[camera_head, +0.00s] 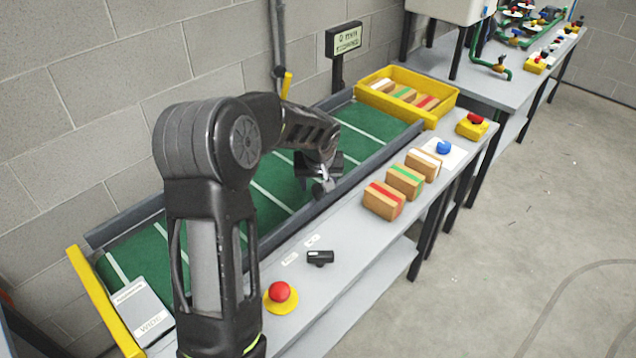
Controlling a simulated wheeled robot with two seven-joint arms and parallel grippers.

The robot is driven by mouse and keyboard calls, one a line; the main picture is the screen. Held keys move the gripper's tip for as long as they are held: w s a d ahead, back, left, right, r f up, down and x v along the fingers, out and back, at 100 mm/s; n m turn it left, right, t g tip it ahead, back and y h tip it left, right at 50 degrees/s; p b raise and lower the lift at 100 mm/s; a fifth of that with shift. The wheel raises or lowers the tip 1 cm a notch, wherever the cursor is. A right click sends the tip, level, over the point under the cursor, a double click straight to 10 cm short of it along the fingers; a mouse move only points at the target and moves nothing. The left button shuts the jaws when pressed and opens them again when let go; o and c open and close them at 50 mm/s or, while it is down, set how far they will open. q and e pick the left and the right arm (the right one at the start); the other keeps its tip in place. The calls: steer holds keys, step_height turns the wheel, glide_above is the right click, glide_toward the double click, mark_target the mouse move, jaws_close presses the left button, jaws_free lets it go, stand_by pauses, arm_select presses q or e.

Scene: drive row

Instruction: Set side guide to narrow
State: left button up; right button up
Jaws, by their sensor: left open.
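The green conveyor belt (262,201) with white cross lines runs from lower left to upper right between two grey side rails, the near one (345,178) and the far one (115,226). A black selector handle (320,258) sits on the bench's front ledge, with two small white labels beside it, too small to read. My left gripper (322,187) is over the belt near the near rail, apart from the handle; it is open, and I see nothing in it. My arm hides part of the belt. My right gripper is not in view.
A red button on a yellow base (280,292) is near the handle. Cartons (384,200) stand along the ledge, with a blue button (443,147) beyond. A yellow crate (440,88) holds cartons at the far end. A plate marked WIDE (140,310) lies at lower left.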

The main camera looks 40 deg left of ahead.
arm_select(q)
steer(key=shift+w+a+f, duration=0.15)
steer(key=shift+w+f, duration=0.05)
steer(key=shift+f, duration=0.45)
jaws_close()
stand_by(1.0)
